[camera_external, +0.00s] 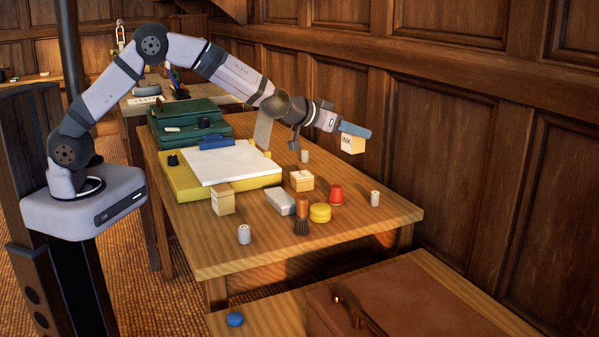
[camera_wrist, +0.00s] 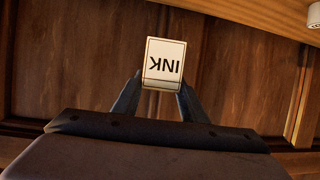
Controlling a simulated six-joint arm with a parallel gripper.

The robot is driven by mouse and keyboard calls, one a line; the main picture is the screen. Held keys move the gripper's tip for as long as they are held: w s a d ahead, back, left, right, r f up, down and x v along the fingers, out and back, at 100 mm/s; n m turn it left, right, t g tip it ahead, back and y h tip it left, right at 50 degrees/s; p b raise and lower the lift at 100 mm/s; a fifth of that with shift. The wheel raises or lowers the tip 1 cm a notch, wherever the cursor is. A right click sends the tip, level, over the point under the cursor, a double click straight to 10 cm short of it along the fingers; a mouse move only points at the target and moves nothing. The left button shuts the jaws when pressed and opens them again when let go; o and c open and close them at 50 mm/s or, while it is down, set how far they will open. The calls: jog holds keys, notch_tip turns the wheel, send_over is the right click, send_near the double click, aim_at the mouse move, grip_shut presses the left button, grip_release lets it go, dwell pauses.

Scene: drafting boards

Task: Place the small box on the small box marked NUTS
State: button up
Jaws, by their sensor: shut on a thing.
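My gripper (camera_external: 350,132) is shut on a small cream box marked INK (camera_external: 352,145), held in the air above the table's far right side, near the panelled wall. In the wrist view the INK box (camera_wrist: 165,58) sits between the two fingers, its label upside down. Two small cream boxes stand on the table: one at the middle (camera_external: 301,182) and one nearer the front left (camera_external: 223,200). Their labels are too small to read, so I cannot tell which is marked NUTS. My gripper is apart from both.
Around the boxes stand a grey box (camera_external: 281,203), a red cup-like thing (camera_external: 336,194), a yellow round tin (camera_external: 320,212), a brush (camera_external: 302,217) and white spools (camera_external: 244,234). A yellow board (camera_external: 180,185) with white paper lies left. The wooden wall (camera_external: 450,120) is close behind.

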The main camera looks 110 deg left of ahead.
jog(key=r, duration=0.2)
jog(key=d+r+p, duration=0.1)
jog(key=r, duration=0.2)
jog(key=shift+w+d+r, duration=0.25)
jog(key=shift+w+r, duration=0.15)
jog(key=w+r+p+v, duration=0.1)
jog(key=p+v, duration=0.1)
jog(key=v, duration=0.1)
jog(key=n+g+y, duration=0.2)
jog(key=n+g, duration=0.2)
send_over(302, 174)
jog(key=shift+f, duration=2.4)
jog(key=shift+t, duration=0.3)
jog(key=shift+f, duration=5)
jog(key=shift+f, duration=0.2)
jog(key=o, duration=1.1)
